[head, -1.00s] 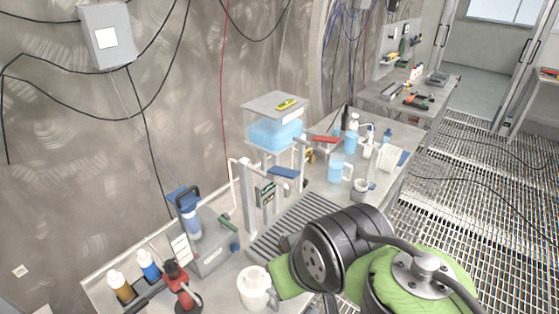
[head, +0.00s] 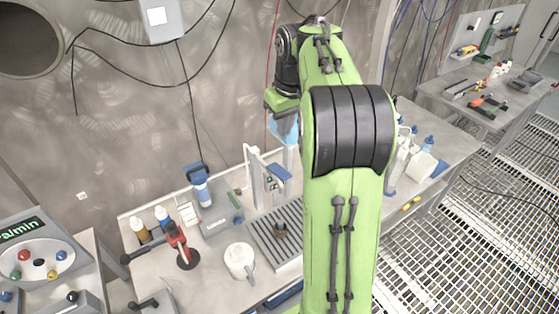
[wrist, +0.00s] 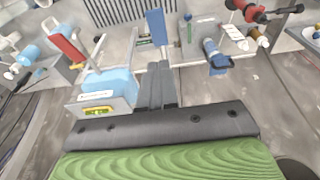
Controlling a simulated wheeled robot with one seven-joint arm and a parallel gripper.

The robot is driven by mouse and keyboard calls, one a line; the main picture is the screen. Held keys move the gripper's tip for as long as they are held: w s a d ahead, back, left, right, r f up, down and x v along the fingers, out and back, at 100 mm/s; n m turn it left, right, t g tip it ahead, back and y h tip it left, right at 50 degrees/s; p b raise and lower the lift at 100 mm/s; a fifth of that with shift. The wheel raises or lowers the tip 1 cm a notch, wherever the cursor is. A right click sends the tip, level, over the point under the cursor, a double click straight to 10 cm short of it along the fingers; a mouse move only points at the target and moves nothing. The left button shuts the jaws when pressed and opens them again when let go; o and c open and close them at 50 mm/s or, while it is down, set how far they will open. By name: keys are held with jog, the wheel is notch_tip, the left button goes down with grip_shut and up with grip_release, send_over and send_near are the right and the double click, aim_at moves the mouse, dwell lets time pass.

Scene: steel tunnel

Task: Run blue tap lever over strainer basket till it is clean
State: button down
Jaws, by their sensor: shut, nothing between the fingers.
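The blue tap lever (head: 279,172) sits on the tap at the back of the sink's slatted drain grate (head: 262,238). In the wrist view the blue lever (wrist: 157,27) is upright in the picture, beyond my fingertips. A small dark brownish object on the grate, likely the strainer basket (head: 281,231), lies below and in front of the taps; its state is too small to tell. I cannot make it out in the wrist view. My gripper (wrist: 156,68) is shut and empty, apart from the lever. In the head view its fingers are not clearly visible.
A white jug (head: 240,261), a red stand (head: 181,245) and bottles (head: 150,222) stand on the bench.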

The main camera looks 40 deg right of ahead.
aim_at(284, 176)
jog(key=f, duration=0.4)
jog(key=f+b, duration=0.1)
jog(key=f, duration=0.3)
jog(key=w+f, duration=0.1)
jog(key=f, duration=0.4)
jog(key=shift+d+f, duration=0.1)
jog(key=shift+d, duration=0.15)
jog(key=shift+s+f, duration=0.15)
jog(key=shift+f, duration=0.2)
jog(key=shift+f+b, duration=0.1)
jog(key=shift+b, duration=0.25)
jog(key=b, duration=0.2)
jog(key=f+t+b, duration=0.1)
jog(key=b, duration=0.1)
jog(key=shift+s+f+b, duration=0.3)
jog(key=t+b, duration=0.1)
jog(key=b, duration=0.2)
jog(key=shift+s+a+f+t+b, duration=0.1)
jog(key=shift+s+f+t+b, duration=0.25)
jog(key=shift+s+t, duration=0.05)
jog(key=shift+r+p, duration=0.3)
jog(key=shift+p, duration=0.05)
dwell(0.5)
